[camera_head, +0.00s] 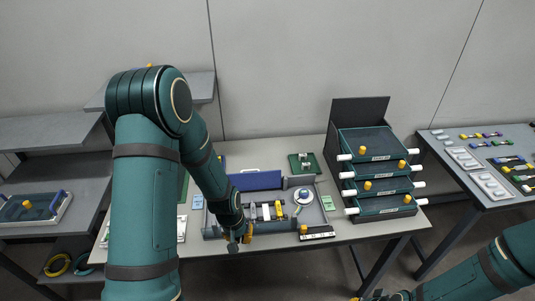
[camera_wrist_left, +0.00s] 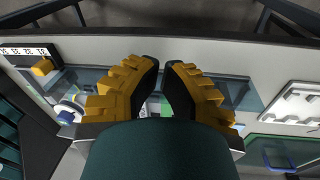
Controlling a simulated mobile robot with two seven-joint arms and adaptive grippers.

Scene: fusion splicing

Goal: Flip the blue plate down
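The blue plate (camera_head: 258,180) stands raised along the back edge of the grey-blue tray (camera_head: 318,214) on the table in the head view. I cannot make it out in the left wrist view. My left gripper (camera_head: 242,236) points down at the tray's front edge, apart from the plate. My right gripper (camera_head: 372,297) is mostly cut off at the bottom edge of the head view.
A rack of drawers (camera_head: 376,186) with white handles stands right of the tray. A grey table (camera_head: 470,190) with small parts stands at the right.

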